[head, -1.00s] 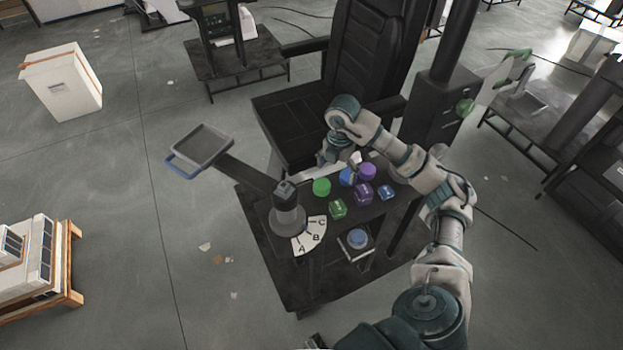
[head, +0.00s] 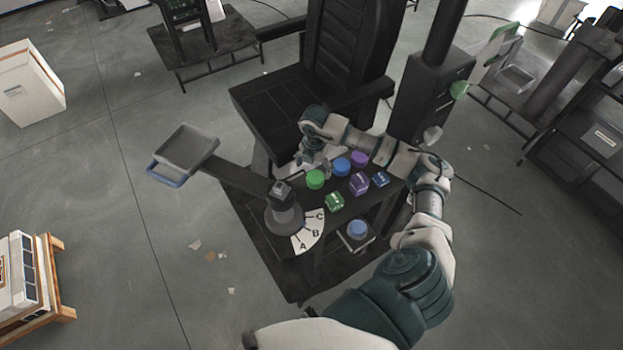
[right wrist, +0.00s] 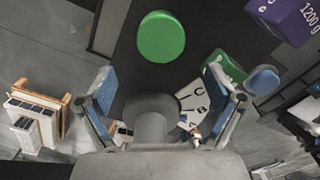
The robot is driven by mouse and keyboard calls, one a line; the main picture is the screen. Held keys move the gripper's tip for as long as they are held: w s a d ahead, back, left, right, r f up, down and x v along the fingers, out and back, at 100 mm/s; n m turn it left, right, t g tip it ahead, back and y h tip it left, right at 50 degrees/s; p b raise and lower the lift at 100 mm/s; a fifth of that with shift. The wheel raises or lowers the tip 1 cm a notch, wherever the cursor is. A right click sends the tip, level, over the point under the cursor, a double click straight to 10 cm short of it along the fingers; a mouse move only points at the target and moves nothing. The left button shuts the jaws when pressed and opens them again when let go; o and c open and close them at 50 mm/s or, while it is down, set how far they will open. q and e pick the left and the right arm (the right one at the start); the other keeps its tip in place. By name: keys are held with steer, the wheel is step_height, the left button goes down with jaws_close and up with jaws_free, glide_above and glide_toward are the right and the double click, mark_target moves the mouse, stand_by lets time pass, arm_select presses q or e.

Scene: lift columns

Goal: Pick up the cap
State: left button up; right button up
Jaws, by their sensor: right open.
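Three round caps stand on the dark table: a green cap (head: 315,179), a blue cap (head: 342,167) and a purple cap (head: 361,158). Which one the task means cannot be told. My right gripper (head: 309,164) is over the table's far left part, close to the green cap. In the right wrist view the green cap (right wrist: 161,36) lies beyond the two spread fingers of the right gripper (right wrist: 162,98), with nothing between them. Whether it is touched cannot be seen in the head view. My left gripper is out of view.
Green (head: 334,201), purple (head: 359,183) and blue (head: 380,179) cubes stand near the caps. A grey post (head: 284,212) with a lettered card (head: 309,233) and a tray on an arm (head: 186,141) is at left. A black chair (head: 280,105) stands behind.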

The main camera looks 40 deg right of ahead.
mark_target(317, 176)
steer(key=d+f, duration=0.1)
steer(key=f, duration=0.1)
steer(key=shift+d+f, duration=0.35)
steer(key=shift+f, duration=0.05)
steer(key=f, duration=0.2)
steer(key=f+p, duration=0.1)
steer(key=f, duration=0.1)
steer(key=shift+w+d, duration=0.15)
steer(key=shift+d, duration=0.1)
steer(key=shift+a, duration=0.25)
steer(key=shift+a+r, duration=0.25)
steer(key=shift+a, duration=0.55)
steer(key=shift+c, duration=1.4)
steer(key=c, duration=0.8)
steer(key=shift+d, duration=0.2)
steer(key=shift+c, duration=0.8)
steer(key=shift+d+f, duration=0.15)
steer(key=shift+d, duration=0.35)
steer(key=shift+c, duration=1.2)
steer(key=shift+r, duration=0.2)
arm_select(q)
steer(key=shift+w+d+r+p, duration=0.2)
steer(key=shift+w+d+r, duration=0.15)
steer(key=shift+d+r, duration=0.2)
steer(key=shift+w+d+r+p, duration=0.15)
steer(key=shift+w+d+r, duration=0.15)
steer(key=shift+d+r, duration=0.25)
arm_select(e)
steer(key=shift+a+r, duration=0.1)
steer(key=shift+r, duration=5.7)
